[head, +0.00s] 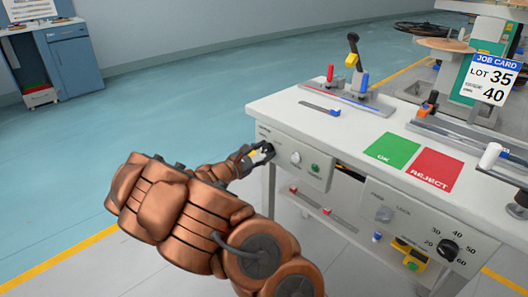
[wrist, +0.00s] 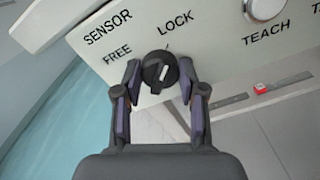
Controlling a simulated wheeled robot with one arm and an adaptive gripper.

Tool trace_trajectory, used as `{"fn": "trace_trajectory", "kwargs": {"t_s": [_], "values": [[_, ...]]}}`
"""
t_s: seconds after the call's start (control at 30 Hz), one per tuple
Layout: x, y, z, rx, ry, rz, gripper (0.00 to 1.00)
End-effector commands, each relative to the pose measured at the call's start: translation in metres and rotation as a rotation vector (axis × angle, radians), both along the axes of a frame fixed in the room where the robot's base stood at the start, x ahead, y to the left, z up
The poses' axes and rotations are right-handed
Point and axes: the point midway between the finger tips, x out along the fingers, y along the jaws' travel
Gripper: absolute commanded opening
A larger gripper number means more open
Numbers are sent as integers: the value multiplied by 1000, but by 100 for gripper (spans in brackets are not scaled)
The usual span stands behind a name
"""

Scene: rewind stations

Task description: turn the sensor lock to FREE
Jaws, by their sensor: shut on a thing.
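The sensor lock is a round black knob (wrist: 160,72) with a pale mark on its raised grip, on the white front panel (wrist: 235,50). The FREE label (wrist: 117,55) is at its upper left and the LOCK label (wrist: 175,27) at its upper right. The grip slants up to the right, roughly towards LOCK; which end is the pointer is hard to tell. My gripper (wrist: 160,95) is shut on the knob, one finger on each side. In the head view my gripper (head: 262,153) is at the panel's left end and hides most of the knob.
A pale TEACH knob (head: 295,158) and a green button (head: 315,168) are just right of my gripper. The bench top (head: 300,110) overhangs above, with green OK (head: 392,150) and red REJECT (head: 433,169) areas. A low shelf (head: 325,215) is below. Open floor lies left.

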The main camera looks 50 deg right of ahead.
Motion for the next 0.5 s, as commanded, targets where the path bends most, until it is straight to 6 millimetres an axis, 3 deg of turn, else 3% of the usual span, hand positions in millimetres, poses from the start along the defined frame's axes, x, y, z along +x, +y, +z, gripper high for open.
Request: {"fn": "trace_trajectory", "kwargs": {"t_s": [0.5], "values": [[0,0,7,8,221,0,6]]}}
